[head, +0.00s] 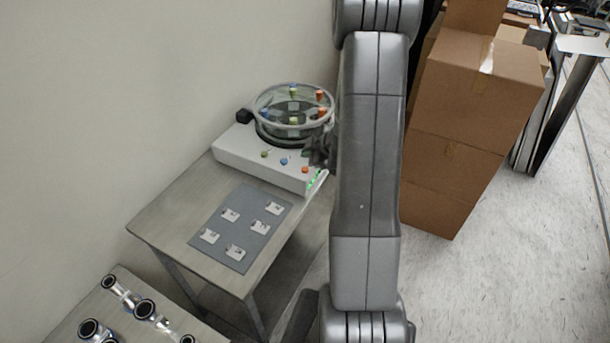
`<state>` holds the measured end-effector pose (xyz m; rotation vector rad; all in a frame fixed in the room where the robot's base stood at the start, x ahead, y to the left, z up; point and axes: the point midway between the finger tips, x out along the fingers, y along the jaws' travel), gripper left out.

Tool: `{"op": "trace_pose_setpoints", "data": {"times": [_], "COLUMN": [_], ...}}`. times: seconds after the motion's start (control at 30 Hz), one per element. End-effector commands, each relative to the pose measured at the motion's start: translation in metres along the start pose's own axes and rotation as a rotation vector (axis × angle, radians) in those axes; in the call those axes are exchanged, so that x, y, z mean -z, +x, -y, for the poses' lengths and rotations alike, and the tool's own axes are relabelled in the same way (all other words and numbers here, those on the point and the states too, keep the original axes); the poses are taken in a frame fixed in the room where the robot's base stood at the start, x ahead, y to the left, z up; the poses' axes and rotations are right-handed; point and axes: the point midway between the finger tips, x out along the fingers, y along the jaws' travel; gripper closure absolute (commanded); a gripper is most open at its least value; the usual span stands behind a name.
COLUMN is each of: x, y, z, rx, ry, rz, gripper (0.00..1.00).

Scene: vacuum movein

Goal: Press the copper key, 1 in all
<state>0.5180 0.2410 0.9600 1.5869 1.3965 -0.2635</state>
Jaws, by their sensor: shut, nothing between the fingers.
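A white box-shaped device (238,152) stands on a grey table (165,208) against the wall. Along its front top edge sit three small round keys: a green one (264,154), a blue one (284,161) and an orange-copper one (305,170) at the right end. My gripper (315,157) is shut and empty, just above and behind the copper key in the picture. I cannot tell whether it touches the device. My arm hides part of the gripper and what lies behind it.
A round clear-lidded chamber (293,112) with coloured pieces inside sits on the device. Green lights (316,181) show on its right side. A grey mat (235,222) with several pale pieces lies in front. Metal fittings (145,308) lie lower left; cardboard boxes (465,130) stand right.

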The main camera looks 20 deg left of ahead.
Motion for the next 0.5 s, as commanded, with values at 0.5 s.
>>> {"op": "trace_pose_setpoints", "data": {"times": [0.5], "x": [-0.016], "y": [0.022], "z": [0.016], "rx": [0.000], "ry": [0.000], "rz": [0.000], "gripper": [1.00]}}
